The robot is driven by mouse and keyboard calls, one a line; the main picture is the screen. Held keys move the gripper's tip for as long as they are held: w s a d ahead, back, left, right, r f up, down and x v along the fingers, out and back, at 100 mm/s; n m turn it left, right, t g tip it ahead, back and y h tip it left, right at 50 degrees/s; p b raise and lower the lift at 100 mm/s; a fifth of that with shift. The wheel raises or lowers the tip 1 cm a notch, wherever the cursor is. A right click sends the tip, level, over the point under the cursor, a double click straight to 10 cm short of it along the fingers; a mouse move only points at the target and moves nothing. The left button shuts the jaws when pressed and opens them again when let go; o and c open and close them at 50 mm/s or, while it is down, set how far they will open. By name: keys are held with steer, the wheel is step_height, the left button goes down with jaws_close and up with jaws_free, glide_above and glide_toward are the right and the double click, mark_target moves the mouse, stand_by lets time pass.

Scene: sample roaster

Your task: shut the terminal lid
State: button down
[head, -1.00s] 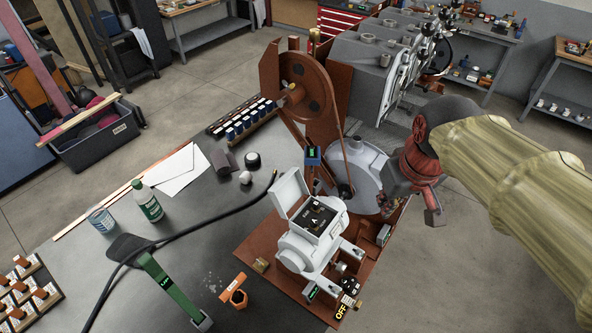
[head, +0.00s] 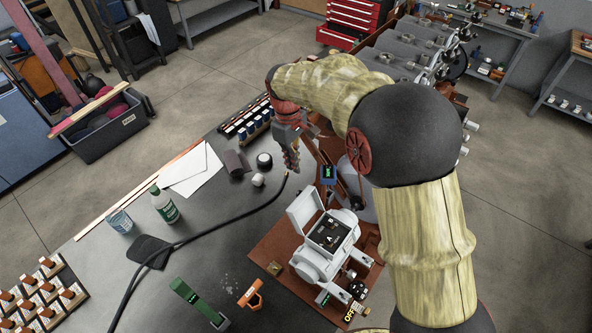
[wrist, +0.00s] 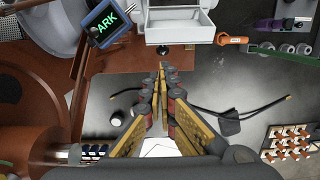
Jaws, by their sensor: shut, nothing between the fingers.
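The white terminal box (head: 311,262) stands on the brown base plate, with dark contacts inside. Its white lid (head: 305,208) is open and stands up on the box's far-left side. The white box and lid (wrist: 180,32) also show at the top of the wrist view, cut off by the frame edge. My gripper (head: 293,168) is shut and empty, pointing down over the bench beyond the lid, apart from it. In the wrist view its fingertips (wrist: 162,68) are together, just below the white lid.
A small screen box (head: 328,173) and the brown machine frame stand close right of my gripper. A black cable (head: 230,217) crosses the grey bench (head: 130,258).

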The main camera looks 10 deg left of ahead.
step_height(320, 180, down, 9)
steer(key=shift+s+d, duration=0.25)
steer(key=shift+d, duration=0.2)
stand_by(0.3)
steer(key=shift+s+d+r+y, duration=0.2)
steer(key=shift+d+r+y, duration=0.05)
steer(key=shift+d+y, duration=0.05)
steer(key=shift+d+t+b, duration=0.1)
steer(key=shift+t+b, duration=0.2)
steer(key=shift+b, duration=0.1)
